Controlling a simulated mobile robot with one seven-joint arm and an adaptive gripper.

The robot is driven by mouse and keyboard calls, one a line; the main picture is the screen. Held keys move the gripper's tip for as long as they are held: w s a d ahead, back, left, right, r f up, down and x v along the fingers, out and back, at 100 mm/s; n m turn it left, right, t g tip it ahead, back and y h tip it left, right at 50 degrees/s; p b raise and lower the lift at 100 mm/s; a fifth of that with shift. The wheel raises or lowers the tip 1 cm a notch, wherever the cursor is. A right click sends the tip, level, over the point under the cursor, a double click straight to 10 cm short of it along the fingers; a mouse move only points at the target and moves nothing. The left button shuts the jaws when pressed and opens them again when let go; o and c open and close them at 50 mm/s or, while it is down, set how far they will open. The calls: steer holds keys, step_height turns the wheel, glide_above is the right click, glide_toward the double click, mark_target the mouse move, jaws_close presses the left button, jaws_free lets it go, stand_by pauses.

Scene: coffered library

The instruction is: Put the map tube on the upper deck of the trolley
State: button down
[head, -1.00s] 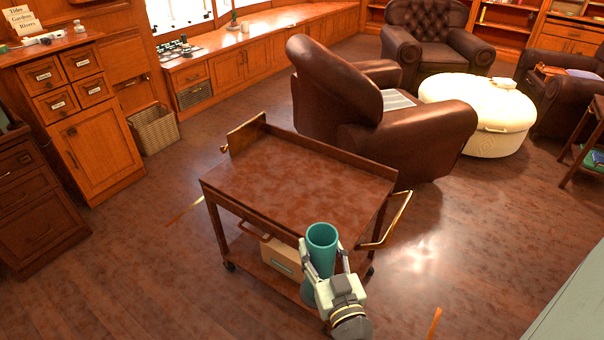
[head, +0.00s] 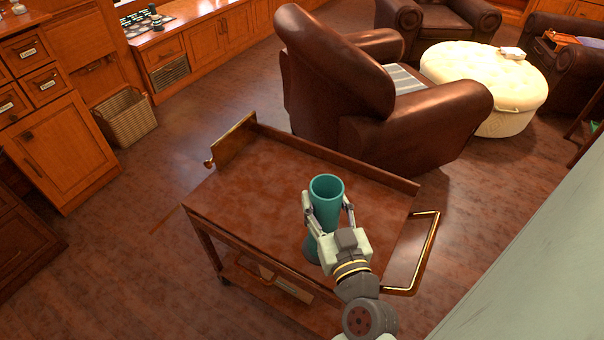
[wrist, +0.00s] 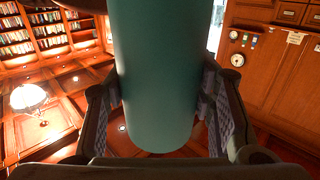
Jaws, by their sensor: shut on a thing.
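The map tube (head: 326,190) is a teal cylinder with an open top and a wider foot. My gripper (head: 328,208) is shut around its upper body, one finger on each side. In the head view the tube is roughly upright over the front right part of the trolley's upper deck (head: 250,190). I cannot tell whether its foot touches the deck. The deck is brown wood and otherwise bare. In the wrist view the tube (wrist: 155,85) fills the middle between both finger pads, and the deck does not show.
A raised wooden board (head: 235,143) stands at the deck's left end, and a brass-edged flap (head: 412,255) at its right. A box (head: 290,289) is on the lower deck. A leather armchair (head: 400,125) stands just behind the trolley. Open floor lies to the left.

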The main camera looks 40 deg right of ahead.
steer(key=shift+w+d+b, duration=0.3)
steer(key=shift+w, duration=0.3)
steer(key=w+d+f+b, duration=0.1)
steer(key=w+d+b, duration=0.3)
steer(key=b, duration=0.9)
steer(key=shift+w+d+f, duration=0.15)
steer(key=shift+w, duration=0.85)
steer(key=b, duration=0.3)
steer(key=shift+d, duration=0.1)
steer(key=w+d+f+p, duration=0.2)
steer(key=w+d+f, duration=0.1)
steer(key=w, duration=0.3)
steer(key=shift+w+d+f, duration=0.25)
steer(key=shift+d, duration=0.65)
